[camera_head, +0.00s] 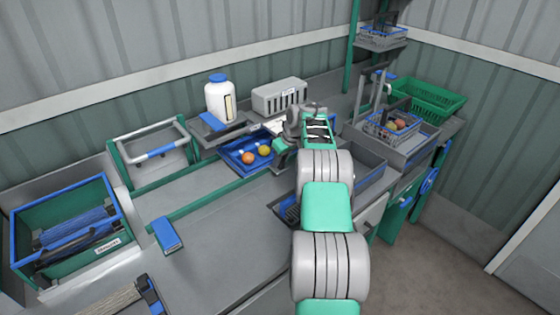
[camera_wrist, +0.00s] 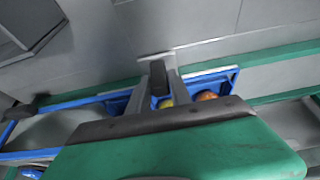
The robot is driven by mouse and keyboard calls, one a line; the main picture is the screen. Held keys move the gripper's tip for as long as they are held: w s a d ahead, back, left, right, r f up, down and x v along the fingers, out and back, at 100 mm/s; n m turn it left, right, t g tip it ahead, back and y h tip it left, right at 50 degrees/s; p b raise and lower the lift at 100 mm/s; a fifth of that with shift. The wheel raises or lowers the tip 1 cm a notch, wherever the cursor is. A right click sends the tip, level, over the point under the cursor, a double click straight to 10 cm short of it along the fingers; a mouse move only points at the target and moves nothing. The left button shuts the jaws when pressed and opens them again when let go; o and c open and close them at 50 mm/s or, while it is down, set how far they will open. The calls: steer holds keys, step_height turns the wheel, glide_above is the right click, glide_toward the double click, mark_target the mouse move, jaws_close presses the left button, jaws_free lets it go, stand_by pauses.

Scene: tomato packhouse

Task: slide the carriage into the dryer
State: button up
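A blue tray (camera_head: 228,157), which looks like the carriage, holds an orange tomato (camera_head: 248,158) and a yellow one (camera_head: 264,150). It lies between the green rails on the grey bench. A grey slotted box (camera_head: 280,97) stands just behind it; I cannot tell whether this is the dryer. My gripper (camera_head: 274,134) is at the tray's right end in the head view. In the wrist view, its grey fingers (camera_wrist: 160,85) are close together and overlap the tray's blue rim (camera_wrist: 210,75). Whether they touch or grip anything is unclear.
A white jar (camera_head: 219,101) stands behind the tray. A green frame with a grey bar (camera_head: 155,151) and a blue-rimmed brush bin (camera_head: 118,208) are at left. A wire basket (camera_head: 375,128) and a green crate (camera_head: 455,100) are at right.

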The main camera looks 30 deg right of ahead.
steer(key=o, duration=0.3)
steer(key=b+v, duration=0.1)
steer(key=v, duration=0.6)
steer(key=shift+s+r, duration=0.2)
steer(key=shift+r, duration=0.15)
